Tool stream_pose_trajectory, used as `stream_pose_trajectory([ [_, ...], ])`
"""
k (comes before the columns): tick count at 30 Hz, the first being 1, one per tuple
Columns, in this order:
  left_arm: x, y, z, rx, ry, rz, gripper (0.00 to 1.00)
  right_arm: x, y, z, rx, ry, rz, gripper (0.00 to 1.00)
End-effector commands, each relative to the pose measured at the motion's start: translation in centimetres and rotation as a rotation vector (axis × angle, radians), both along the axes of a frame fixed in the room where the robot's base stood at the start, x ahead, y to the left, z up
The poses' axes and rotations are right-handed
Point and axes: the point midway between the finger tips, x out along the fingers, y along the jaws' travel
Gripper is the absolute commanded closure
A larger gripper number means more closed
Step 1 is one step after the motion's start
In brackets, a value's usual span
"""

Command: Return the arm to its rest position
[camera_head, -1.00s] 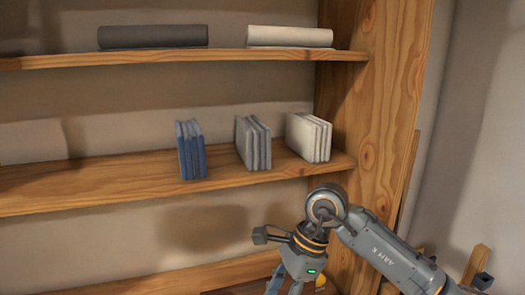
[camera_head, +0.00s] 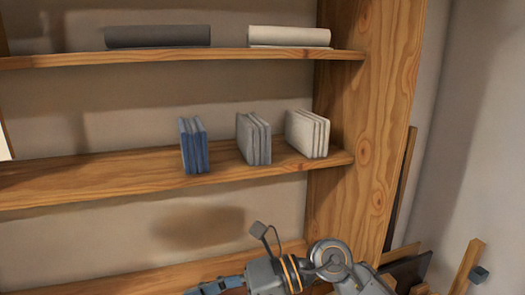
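My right arm (camera_head: 332,262) comes in at the bottom, right of centre, in front of the lower part of the wooden shelf unit. Its gripper (camera_head: 212,288) points left at the bottom edge, below the middle shelf and apart from the things on it. The fingers are partly cut off by the frame edge, so I cannot tell whether they are open or shut. My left gripper is not in view.
Blue (camera_head: 194,146), grey (camera_head: 254,139) and cream (camera_head: 308,134) folded pieces stand on the middle shelf (camera_head: 100,181). Dark (camera_head: 158,36) and cream (camera_head: 289,36) rolls lie on the upper shelf (camera_head: 200,57). A side panel (camera_head: 375,130) stands right. Wooden pieces (camera_head: 468,266) lean lower right.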

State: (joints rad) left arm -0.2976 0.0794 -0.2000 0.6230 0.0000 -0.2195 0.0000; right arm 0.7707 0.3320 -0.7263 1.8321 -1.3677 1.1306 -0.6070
Motion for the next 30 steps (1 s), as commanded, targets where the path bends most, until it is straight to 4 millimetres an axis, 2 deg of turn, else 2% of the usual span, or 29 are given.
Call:
stream_pose_trajectory([
  [2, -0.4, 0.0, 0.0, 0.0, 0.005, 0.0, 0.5, -0.4, 0.6, 2.7, 0.196, 0.148, -0.067, 0.61],
  [5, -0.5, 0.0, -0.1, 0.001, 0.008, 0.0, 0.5, 0.8, -0.4, 6.8, 0.468, 0.381, -0.186, 0.61],
  [6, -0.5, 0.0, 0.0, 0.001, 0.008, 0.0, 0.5, 1.6, -1.4, 8.1, 0.572, 0.481, -0.238, 0.61],
  [8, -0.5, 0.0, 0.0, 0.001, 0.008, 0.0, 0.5, 3.3, -3.4, 9.3, 0.723, 0.638, -0.322, 0.61],
  [11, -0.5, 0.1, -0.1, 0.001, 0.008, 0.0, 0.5, 6.4, -7.9, 9.6, 0.956, 0.908, -0.472, 0.61],
  [14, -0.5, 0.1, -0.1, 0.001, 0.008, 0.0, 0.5, 9.3, -13.0, 7.2, 1.166, 1.188, -0.638, 0.61],
  [17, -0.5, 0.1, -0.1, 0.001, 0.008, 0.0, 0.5, 11.0, -18.2, 2.4, 1.354, 1.473, -0.821, 0.61],
  [18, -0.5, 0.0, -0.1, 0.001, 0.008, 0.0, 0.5, 11.2, -20.1, -0.1, 1.42, 1.586, -0.9, 0.61],
  [20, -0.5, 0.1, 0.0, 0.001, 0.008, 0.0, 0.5, 10.9, -22.6, -4.0, 1.51, 1.746, -1.019, 0.61],
  [22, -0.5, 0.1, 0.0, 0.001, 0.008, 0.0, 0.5, 9.6, -25.0, -8.6, 1.597, 1.922, -1.161, 0.61],
  [25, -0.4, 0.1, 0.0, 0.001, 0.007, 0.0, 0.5, 6.4, -27.6, -15.0, 1.695, 2.153, -1.378, 0.61],
  [26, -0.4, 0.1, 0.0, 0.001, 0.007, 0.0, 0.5, 5.1, -28.2, -16.8, -1.704, -2.2, 1.43, 0.61],
  [27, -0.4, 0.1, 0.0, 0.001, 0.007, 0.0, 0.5, 3.4, -28.8, -18.9, -1.614, -2.126, 1.416, 0.61],
  [30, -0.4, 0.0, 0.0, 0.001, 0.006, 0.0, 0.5, -0.8, -29.7, -22.9, -1.43, -1.973, 1.386, 0.61],
])
